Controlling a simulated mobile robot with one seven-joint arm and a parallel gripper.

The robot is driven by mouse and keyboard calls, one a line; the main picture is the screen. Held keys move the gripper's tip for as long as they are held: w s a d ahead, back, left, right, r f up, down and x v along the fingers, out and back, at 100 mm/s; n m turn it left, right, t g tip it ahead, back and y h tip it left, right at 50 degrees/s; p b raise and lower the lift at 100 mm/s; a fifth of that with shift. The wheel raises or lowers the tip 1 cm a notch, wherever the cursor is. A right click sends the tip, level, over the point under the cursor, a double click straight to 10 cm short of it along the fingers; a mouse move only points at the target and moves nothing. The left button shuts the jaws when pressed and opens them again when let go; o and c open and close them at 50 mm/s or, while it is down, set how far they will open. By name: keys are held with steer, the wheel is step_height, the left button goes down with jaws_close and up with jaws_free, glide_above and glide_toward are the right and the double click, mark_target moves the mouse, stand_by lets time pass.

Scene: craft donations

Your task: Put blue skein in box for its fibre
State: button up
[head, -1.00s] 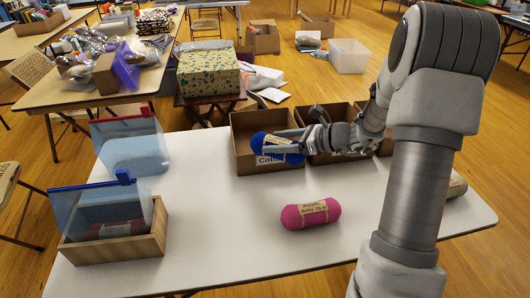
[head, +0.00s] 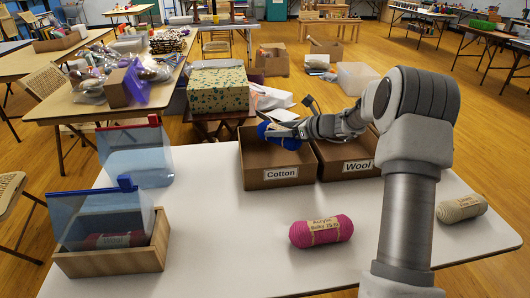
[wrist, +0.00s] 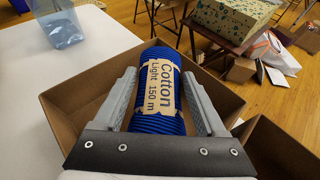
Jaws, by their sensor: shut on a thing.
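The blue skein (head: 290,143) has a paper label that reads "Cotton Light 150 m" in the wrist view (wrist: 158,85). My gripper (wrist: 158,78) is shut on it, one finger along each side. Both are over the open cardboard box labelled Cotton (head: 254,172), whose brown walls surround the skein in the wrist view (wrist: 82,95). The skein appears above the box floor; its exact height is hard to tell. The Wool box (head: 340,172) stands directly right of the Cotton box.
A pink acrylic skein (head: 321,231) and a beige skein (head: 461,208) lie on the white table (head: 225,245). At left stand a wooden tray (head: 110,262) with a blue-edged clear lid and a red-edged clear bin (head: 137,158).

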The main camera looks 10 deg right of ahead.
mark_target(263, 135)
steer(key=w+a+f, duration=0.1)
steer(key=a+f, duration=0.1)
steer(key=a, duration=0.1)
steer(key=w+a+f+b, duration=0.1)
steer(key=shift+w+a+f, duration=0.1)
steer(key=shift+w+a, duration=0.15)
steer(key=shift+w, duration=0.1)
step_height(263, 135, down, 4)
steer(key=shift+f+b, duration=0.1)
steer(key=shift+b, duration=0.95)
